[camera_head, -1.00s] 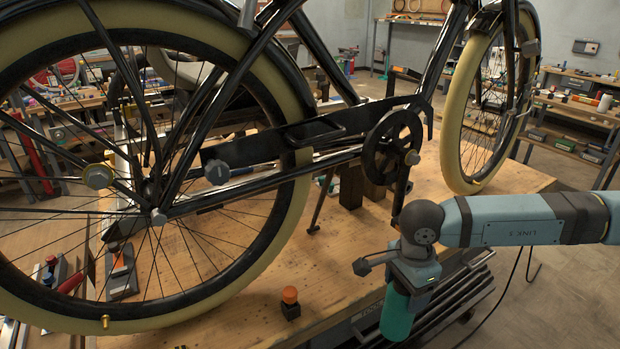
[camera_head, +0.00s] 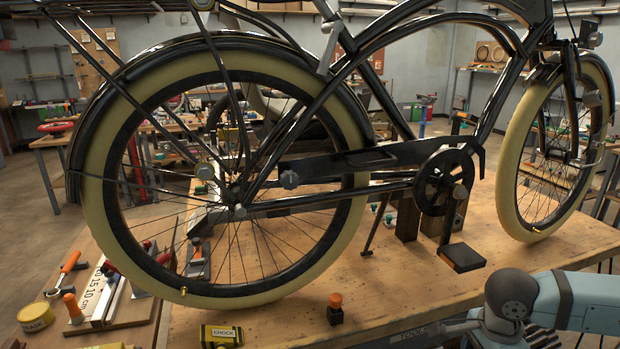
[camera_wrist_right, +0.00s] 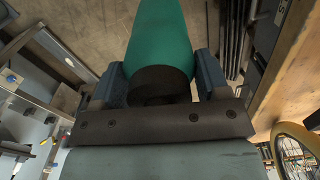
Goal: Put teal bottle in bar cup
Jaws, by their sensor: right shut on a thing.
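The teal bottle (camera_wrist_right: 160,35) shows in the right wrist view, with its dark base or cap end (camera_wrist_right: 160,80) towards the wrist. My right gripper (camera_wrist_right: 162,82) is shut on it, one finger on each side. In the head view my right gripper (camera_head: 488,326) is at the bottom edge, beyond the front right of the workbench. The bottle is out of that view. I cannot make out the bar cup in either view. My left gripper is not in view.
A black cycle (camera_head: 350,160) with cream tyres stands on the wooden workbench (camera_head: 400,280). A black block with an orange knob (camera_head: 335,308) and a yellow chock (camera_head: 221,335) sit near the front edge. Tools lie on a board (camera_head: 120,310) at left.

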